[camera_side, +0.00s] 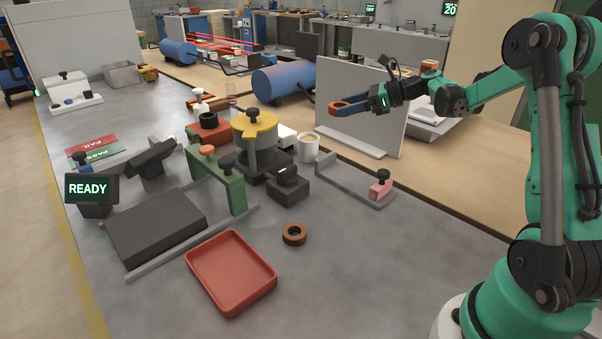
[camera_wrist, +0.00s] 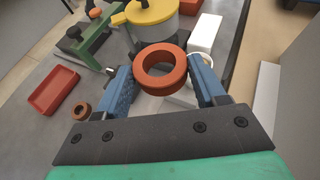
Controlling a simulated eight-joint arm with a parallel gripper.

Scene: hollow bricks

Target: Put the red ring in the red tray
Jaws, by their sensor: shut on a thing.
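The red ring (camera_wrist: 160,87) is an orange-red hollow ring between the two blue fingers of my gripper (camera_wrist: 162,70). In the side view my gripper (camera_side: 350,106) is raised well above the bench, with the ring (camera_side: 335,108) at its fingertips, in front of a grey upright panel. My gripper is shut on this ring. The red tray (camera_side: 231,272) is shallow, empty and lies flat at the front of the bench. It also shows at the left of the wrist view (camera_wrist: 53,90). My gripper is far from the tray, up and to the right in the side view.
A brown ring (camera_side: 294,241) lies right of the tray. Behind it stand a yellow-topped grey pot (camera_side: 255,125), a green bracket (camera_side: 235,190), a white mug (camera_side: 308,148) and a black block (camera_side: 288,188). A grey upright panel (camera_side: 375,120) stands behind. The bench front right is clear.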

